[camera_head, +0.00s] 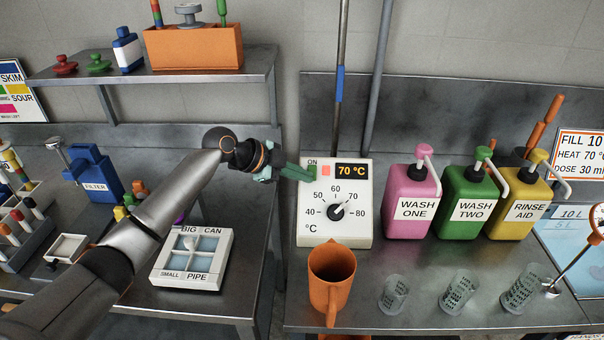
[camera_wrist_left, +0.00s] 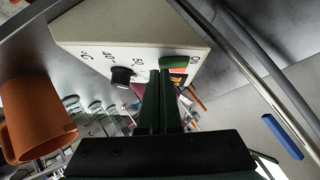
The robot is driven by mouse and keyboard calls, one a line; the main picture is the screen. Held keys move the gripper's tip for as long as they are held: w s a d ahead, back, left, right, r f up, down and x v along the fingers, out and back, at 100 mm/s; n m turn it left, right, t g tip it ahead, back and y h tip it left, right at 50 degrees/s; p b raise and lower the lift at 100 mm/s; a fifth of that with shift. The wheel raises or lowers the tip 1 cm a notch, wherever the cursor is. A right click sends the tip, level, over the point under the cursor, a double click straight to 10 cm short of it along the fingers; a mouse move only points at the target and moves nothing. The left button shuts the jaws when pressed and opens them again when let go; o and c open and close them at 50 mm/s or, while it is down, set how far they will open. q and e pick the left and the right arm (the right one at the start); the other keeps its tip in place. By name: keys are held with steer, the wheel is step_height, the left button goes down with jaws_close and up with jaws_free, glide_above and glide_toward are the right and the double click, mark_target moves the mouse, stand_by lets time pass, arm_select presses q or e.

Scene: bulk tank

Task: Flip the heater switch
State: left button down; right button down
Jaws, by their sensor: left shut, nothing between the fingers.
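The heater box (camera_head: 321,222) is a white control unit on the right-hand bench, with a black dial (camera_head: 334,212) marked 40 to 80 and a display reading 70 °C. Its switch, under the "ON" label (camera_head: 312,162), is largely hidden behind my left gripper in the head view. My left gripper (camera_head: 308,175) is shut and empty, its green fingertips at the upper left of the box face. In the left wrist view the fingers (camera_wrist_left: 163,85) point at the box (camera_wrist_left: 125,35), their tips over or against a green patch by the label; contact cannot be told. My right gripper is not in view.
An orange jug (camera_head: 331,280) stands in front of the box. Pink (camera_head: 411,205), green (camera_head: 466,205) and yellow (camera_head: 517,205) pump bottles stand to its right, with several mesh cups before them. A white sorting tray (camera_head: 192,260) lies on the left bench.

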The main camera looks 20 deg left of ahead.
arm_select(q)
steer(key=shift+f+b, duration=0.55)
steer(key=shift+b, duration=0.3)
steer(key=shift+t, duration=0.4)
steer(key=shift+r, duration=0.15)
steer(key=shift+w+r, duration=0.1)
steer(key=shift+r, duration=0.05)
steer(key=shift+r+p, duration=0.6)
steer(key=shift+r, duration=0.1)
